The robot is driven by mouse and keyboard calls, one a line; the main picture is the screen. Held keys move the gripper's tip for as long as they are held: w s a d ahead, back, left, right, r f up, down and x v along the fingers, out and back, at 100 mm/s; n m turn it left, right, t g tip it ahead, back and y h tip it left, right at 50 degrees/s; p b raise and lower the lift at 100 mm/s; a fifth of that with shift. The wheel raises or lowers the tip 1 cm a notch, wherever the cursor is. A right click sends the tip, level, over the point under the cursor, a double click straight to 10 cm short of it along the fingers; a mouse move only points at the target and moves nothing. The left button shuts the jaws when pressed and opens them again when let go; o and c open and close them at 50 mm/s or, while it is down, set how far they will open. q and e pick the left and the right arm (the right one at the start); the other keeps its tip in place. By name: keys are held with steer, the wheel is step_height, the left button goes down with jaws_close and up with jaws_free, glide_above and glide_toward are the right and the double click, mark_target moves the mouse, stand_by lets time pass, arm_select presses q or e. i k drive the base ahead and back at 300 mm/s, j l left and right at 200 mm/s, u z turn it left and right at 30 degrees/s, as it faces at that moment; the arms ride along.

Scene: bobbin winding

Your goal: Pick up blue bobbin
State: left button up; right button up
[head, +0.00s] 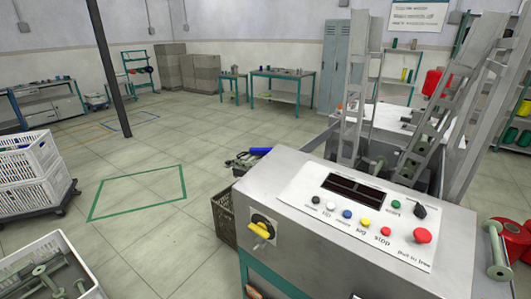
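A blue cylindrical thing (260,151) shows just behind the far left corner of the grey control cabinet. Only part of it shows, so I cannot tell whether it is a bobbin. Dark grey and black parts (242,160) lie right beside it, too small to make out. A small blue round thing (148,70) sits on the green rack (137,72) at the far wall. Green-grey bobbins (48,275) lie in a white crate (66,246) at the lower left. Neither of my grippers is clearly in view.
The control cabinet (263,192) with its buttons fills the lower right. A brown crate (222,217) stands at its left side. Stacked white crates (28,165) stand on a dolly at the left.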

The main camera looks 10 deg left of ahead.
mark_target(252, 150)
steer(key=i+j+z, duration=0.3)
steer(key=j, duration=0.3)
steer(key=i+j+z, duration=0.3)
steer(key=j, duration=0.4)
steer(key=i+j+z, duration=0.15)
steer(key=j+z, duration=0.15)
steer(key=j, duration=0.4)
steer(key=i+j+z, duration=0.1)
steer(key=j+z, duration=0.2)
steer(key=j, duration=0.45)
steer(key=j+z, duration=0.3)
steer(key=j, duration=0.5)
